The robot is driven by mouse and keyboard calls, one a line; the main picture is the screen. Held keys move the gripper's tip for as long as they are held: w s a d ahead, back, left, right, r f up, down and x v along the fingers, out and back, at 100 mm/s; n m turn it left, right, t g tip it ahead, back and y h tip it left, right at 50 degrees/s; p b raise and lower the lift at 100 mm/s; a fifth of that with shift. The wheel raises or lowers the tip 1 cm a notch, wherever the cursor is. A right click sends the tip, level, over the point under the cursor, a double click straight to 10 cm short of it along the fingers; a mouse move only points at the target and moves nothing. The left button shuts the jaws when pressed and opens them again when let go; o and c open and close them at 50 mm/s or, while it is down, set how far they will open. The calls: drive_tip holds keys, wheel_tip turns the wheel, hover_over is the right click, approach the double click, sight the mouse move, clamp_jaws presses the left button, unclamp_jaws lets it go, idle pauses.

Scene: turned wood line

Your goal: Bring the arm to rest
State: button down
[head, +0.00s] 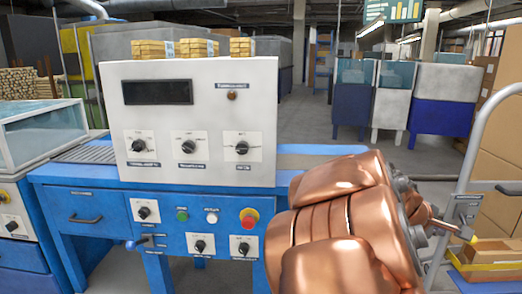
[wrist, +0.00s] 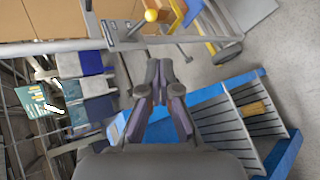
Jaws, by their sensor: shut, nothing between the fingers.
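My gripper (wrist: 158,68) shows in the wrist view with its fingertips together and nothing held between them. It hangs in free air above a blue frame and a grey floor. The arm stands in front of the right end of the blue machine (head: 95,219), close to a metal cart rail.
A white control panel (head: 195,90) with knobs stands on the blue machine. A cart handle (head: 480,125) and cardboard boxes (head: 495,175) are at the right. The wrist view shows a roller conveyor (wrist: 235,125) with a wooden piece (wrist: 255,108). Open floor lies beyond the machine.

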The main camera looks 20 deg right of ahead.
drive_tip(key=s+a+r+m+y+p, duration=0.1)
drive_tip(key=s+a+r+y+p, duration=0.2)
drive_tip(key=a+p, duration=0.4)
drive_tip(key=s+a+r+m+g+y+p, duration=0.1)
drive_tip(key=s+a+r+y+p, duration=0.2)
drive_tip(key=a, duration=1.6)
drive_tip(key=s+a+r+m+g+y+p, duration=0.1)
drive_tip(key=s+a+r+y+p, duration=0.3)
drive_tip(key=s+a+p, duration=0.3)
drive_tip(key=a+y+p, duration=0.1)
drive_tip(key=a+p, duration=0.3)
drive_tip(key=a, duration=0.3)
drive_tip(key=shift+d+r+m, duration=0.1)
drive_tip(key=shift+d+m, duration=0.1)
drive_tip(key=shift+m, duration=0.1)
